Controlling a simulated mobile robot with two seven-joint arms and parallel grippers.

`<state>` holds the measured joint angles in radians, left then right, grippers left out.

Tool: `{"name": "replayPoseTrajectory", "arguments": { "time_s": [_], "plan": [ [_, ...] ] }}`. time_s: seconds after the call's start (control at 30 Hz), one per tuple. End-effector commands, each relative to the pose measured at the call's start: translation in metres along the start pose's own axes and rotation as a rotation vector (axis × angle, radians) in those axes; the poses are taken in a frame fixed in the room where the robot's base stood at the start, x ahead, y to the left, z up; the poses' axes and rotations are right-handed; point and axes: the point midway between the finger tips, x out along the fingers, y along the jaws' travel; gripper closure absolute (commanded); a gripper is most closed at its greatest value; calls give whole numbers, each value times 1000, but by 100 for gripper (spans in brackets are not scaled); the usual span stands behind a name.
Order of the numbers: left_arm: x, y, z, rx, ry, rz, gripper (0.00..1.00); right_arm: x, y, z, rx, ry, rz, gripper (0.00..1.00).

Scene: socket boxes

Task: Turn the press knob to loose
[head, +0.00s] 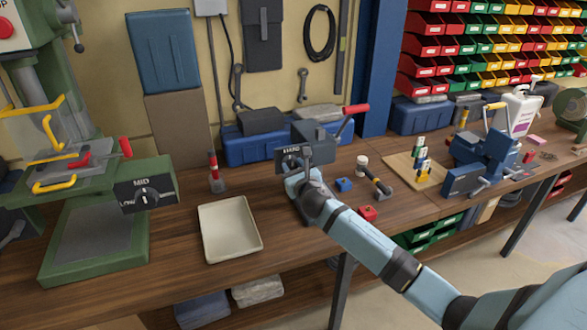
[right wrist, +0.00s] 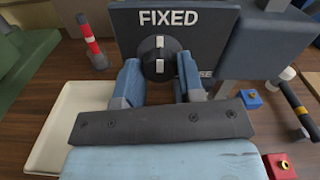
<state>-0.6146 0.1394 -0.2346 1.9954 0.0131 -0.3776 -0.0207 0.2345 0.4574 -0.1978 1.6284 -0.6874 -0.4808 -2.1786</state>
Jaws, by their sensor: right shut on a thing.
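The press knob (right wrist: 159,60) is a round black dial with white marks on a dark panel (right wrist: 205,25). The panel reads FIXED above the knob, and a partly hidden word ending in SE is at its lower right. The knob's white marks line up vertically, pointing at FIXED. The panel also shows in the head view (head: 283,161), on the front of the grey press (head: 318,140) with its red-tipped lever. My right gripper (right wrist: 160,75) is shut on the knob, one blue finger on each side. In the head view my right gripper (head: 300,165) hides much of the knob. My left gripper is not in view.
An empty cream tray (head: 229,228) lies left of the press. A green machine has another dial panel (head: 146,195) marked MID and LOW. Blue (head: 344,185) and red (head: 367,213) button blocks and a black-handled tool (head: 375,180) stand to the right.

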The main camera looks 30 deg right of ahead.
Motion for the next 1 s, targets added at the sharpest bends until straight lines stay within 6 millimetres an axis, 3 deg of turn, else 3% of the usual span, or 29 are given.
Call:
{"name": "replayPoseTrajectory", "arguments": {
  "time_s": [0.37,1.0],
  "plan": [
    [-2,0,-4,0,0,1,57,0,0,1,215,0,0,88],
    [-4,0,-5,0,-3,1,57,0,1,0,824,1,0,88]
  ]
}}
